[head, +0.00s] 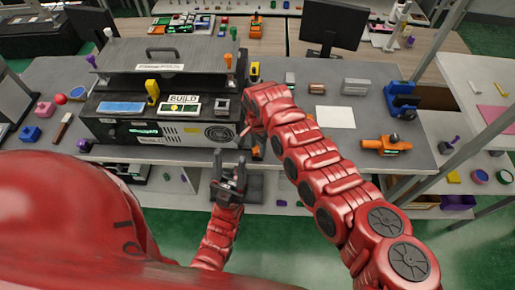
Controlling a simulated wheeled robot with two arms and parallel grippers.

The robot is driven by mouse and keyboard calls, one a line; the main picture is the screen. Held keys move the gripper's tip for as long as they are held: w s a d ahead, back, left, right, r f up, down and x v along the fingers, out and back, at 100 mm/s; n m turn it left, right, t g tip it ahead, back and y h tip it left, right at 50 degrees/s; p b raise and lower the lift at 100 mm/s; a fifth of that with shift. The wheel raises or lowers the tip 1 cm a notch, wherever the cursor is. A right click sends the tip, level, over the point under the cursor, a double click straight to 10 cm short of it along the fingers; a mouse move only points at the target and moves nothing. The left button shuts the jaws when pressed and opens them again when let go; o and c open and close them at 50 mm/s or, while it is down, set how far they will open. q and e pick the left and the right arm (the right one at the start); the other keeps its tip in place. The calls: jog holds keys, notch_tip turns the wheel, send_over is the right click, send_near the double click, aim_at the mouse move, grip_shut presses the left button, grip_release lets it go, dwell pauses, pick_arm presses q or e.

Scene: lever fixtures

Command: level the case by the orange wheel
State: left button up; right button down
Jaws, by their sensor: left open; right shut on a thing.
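The case (165,132) is a wide dark grey box with labels, a round fan grille and a raised rear panel, standing on the grey table. An orange part, apparently the orange wheel (258,152), shows in a small patch by its front right corner, mostly covered by my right arm. My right gripper (254,136) is down at that corner, shut on the wheel; its fingers are largely hidden. My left gripper (231,172) is open and empty, pointing up in front of the case's right front. I cannot tell the case's tilt.
A purple wheel (85,146) is at the case's front left corner. An orange tool (386,145), a blue device (401,100) and a white sheet (335,117) lie to the right on the table. A monitor (334,26) stands behind. A metal post rises at far right.

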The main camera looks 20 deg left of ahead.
jog(key=n+b, duration=0.2)
jog(key=n, duration=0.1)
jog(key=shift+w+f+n, duration=0.1)
jog(key=shift+f+n, duration=0.05)
jog(key=shift+n, duration=0.25)
jog(key=n+b, duration=0.2)
jog(key=shift+n, duration=0.4)
jog(key=n+b, duration=0.3)
jog(key=shift+n+b, duration=0.8)
jog(key=shift+n, duration=0.2)
jog(key=shift+r, duration=0.2)
jog(key=shift+c, duration=2.2)
grip_release()
